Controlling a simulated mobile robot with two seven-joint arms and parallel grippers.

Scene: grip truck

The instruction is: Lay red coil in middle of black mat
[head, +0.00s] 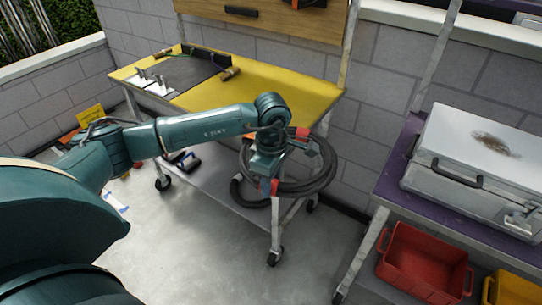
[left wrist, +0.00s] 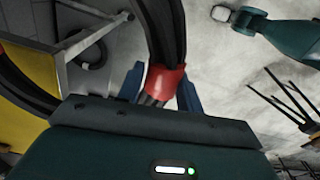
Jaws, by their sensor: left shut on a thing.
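The coil (head: 322,172) is a thick black hose wound in loops, with red bands on it. It hangs in the air in front of the right end of the yellow-topped cart. My left gripper (head: 269,185) is shut on the coil. In the left wrist view the blue fingers of my left gripper (left wrist: 163,88) sit either side of a red band (left wrist: 166,80) on the coil. The black mat (head: 186,73) lies on the left part of the cart top, left of and beyond the coil. My right gripper is not in view.
The yellow cart top (head: 285,88) is bare to the right of the mat. Small metal fittings (head: 152,82) stand at the mat's left edge, and a dark block (head: 207,57) at its back. A purple bench (head: 398,170) with a silver case (head: 470,150) stands at right.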

